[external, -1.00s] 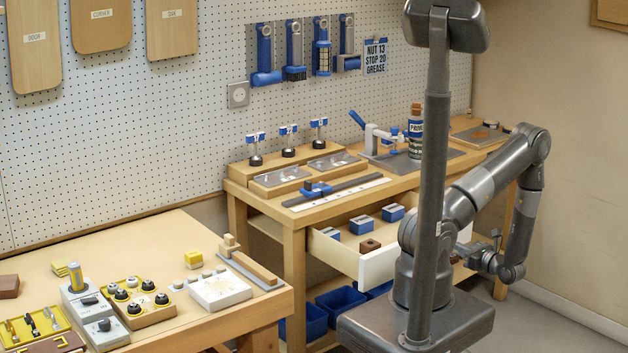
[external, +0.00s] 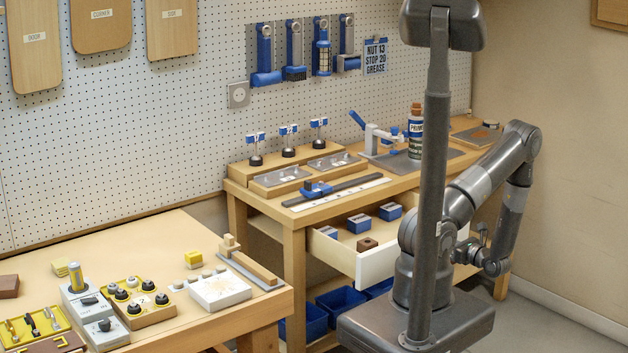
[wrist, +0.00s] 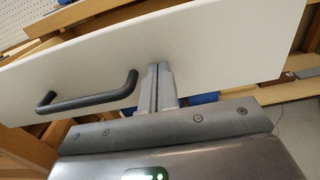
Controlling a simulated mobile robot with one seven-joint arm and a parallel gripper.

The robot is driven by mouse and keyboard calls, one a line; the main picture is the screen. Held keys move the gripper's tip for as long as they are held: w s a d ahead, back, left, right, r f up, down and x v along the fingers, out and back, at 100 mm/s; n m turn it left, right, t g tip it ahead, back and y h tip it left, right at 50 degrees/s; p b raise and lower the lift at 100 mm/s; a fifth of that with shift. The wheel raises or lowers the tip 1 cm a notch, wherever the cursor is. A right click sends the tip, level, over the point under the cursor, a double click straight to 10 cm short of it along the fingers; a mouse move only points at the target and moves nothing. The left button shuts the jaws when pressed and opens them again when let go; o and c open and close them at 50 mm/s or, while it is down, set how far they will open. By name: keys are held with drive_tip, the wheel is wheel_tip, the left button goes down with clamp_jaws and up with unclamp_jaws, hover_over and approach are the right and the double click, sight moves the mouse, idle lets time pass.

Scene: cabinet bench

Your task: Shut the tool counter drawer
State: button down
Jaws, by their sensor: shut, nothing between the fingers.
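The tool counter drawer (external: 376,266) stands open in the external view, its white front pulled out from the wooden counter. In the external view my gripper (external: 465,252) is by the drawer's right end, partly hidden by my column.
The counter top (external: 425,178) carries a clamp, a bottle and trays. Blue bins (external: 342,300) sit on the shelf under the drawer. A second bench (external: 150,238) with small parts stands at left. The floor at right is clear.

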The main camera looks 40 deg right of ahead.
sight(390, 226)
drive_tip(key=w, duration=2.5)
drive_tip(key=shift+w, duration=0.1)
drive_tip(key=shift+w+r, duration=0.15)
drive_tip(key=shift+w, duration=0.35)
drive_tip(key=shift+a, duration=0.1)
